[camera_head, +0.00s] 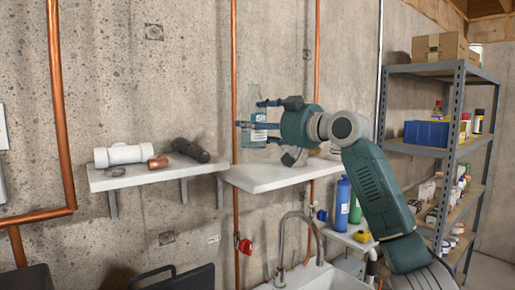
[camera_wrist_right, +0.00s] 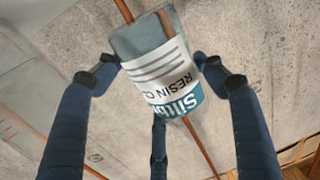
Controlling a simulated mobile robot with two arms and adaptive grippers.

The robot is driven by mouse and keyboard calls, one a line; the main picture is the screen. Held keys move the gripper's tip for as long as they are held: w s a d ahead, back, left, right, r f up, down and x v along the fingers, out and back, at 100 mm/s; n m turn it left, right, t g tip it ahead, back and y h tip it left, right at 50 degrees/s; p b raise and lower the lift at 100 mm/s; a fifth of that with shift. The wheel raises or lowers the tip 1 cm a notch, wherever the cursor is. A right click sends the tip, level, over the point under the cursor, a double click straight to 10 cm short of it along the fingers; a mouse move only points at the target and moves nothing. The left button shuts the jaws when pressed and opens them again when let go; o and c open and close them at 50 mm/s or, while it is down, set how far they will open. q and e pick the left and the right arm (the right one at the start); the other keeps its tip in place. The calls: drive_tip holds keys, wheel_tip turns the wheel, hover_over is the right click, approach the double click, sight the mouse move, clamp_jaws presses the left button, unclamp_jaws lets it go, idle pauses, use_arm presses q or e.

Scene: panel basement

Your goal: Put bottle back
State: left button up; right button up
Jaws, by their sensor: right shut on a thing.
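A translucent grey bottle (camera_head: 253,97) with a white and teal label is at my right gripper (camera_head: 256,115), in front of the concrete wall. My left gripper is not in view.
A left wall shelf (camera_head: 125,180) holds a white pipe fitting (camera_head: 120,154), a copper fitting (camera_head: 158,161) and a dark cylinder (camera_head: 190,150). A copper pipe (camera_head: 235,210) runs vertically near the bottle. A faucet (camera_head: 283,235), a blue bottle (camera_head: 342,203) and a metal rack (camera_head: 453,150) stand nearby.

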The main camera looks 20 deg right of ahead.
sight(265, 147)
drive_tip(key=f, duration=0.2)
drive_tip(key=shift+s+d+f, duration=0.1)
drive_tip(key=shift+s+f, duration=0.15)
drive_tip(key=shift+f, duration=0.5)
wheel_tip(265, 147, down, 2)
drive_tip(key=shift+w+f+p, duration=0.1)
drive_tip(key=shift+f+p, duration=0.1)
drive_tip(key=shift+p, duration=0.3)
drive_tip(key=shift+f, duration=0.25)
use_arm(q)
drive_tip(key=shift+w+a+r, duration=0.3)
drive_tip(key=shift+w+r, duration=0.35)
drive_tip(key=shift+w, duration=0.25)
use_arm(e)
drive_tip(key=shift+f, duration=0.1)
drive_tip(key=o, duration=1.4)
drive_tip(key=shift+f, duration=0.1)
